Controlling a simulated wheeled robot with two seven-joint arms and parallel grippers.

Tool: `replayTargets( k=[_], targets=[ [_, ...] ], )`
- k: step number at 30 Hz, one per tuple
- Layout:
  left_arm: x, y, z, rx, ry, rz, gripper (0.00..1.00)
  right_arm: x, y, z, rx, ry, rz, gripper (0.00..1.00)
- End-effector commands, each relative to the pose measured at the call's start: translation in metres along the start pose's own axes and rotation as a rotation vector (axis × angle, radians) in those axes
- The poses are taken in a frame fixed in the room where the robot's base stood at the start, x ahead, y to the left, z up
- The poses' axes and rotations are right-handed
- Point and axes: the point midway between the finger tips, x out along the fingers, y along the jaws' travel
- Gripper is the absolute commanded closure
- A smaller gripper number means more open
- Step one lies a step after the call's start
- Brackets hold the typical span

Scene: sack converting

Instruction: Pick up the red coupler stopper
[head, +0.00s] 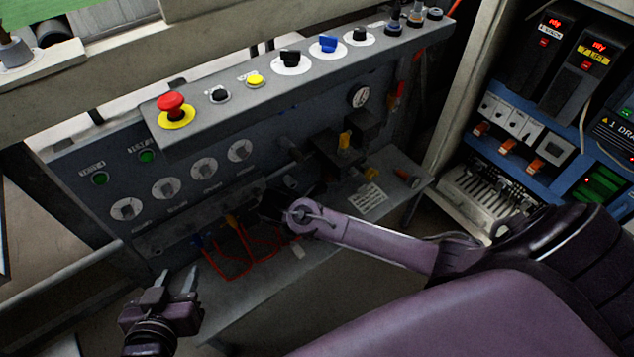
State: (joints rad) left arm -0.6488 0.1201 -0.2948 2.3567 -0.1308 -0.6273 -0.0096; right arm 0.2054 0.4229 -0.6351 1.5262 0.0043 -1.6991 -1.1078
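I cannot clearly pick out the red coupler stopper. A small orange-red piece (403,176) lies at the right end of the grey lower shelf (240,300), and a red part (396,97) hangs at the panel's right end; I cannot tell if either is it. My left gripper (177,274) is at the lower left, in front of the shelf, with its two fingers apart and nothing between them. My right arm reaches in from the right, and my dark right gripper (274,200) is against the dark panel. Its fingers are not clear, so whether it holds anything is hidden.
A grey control panel (200,135) stands ahead, with a red mushroom button (171,104) on its top. Red hoses (228,270) loop over the shelf left of my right gripper. Valve parts (345,140) stick out on the right. A blue cabinet (555,130) stands at far right.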

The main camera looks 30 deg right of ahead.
Motion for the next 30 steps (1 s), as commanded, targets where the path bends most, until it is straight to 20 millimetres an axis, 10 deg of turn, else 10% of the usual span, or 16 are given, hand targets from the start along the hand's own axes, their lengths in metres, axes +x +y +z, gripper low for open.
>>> replayTargets(
  k=[30],
  targets=[
    [-0.045,-0.007,-0.157,0.037,0.755,-0.015,0.64,0.045,0.006,-0.002,0.005,0.001,0.000,0.23]
  ],
)
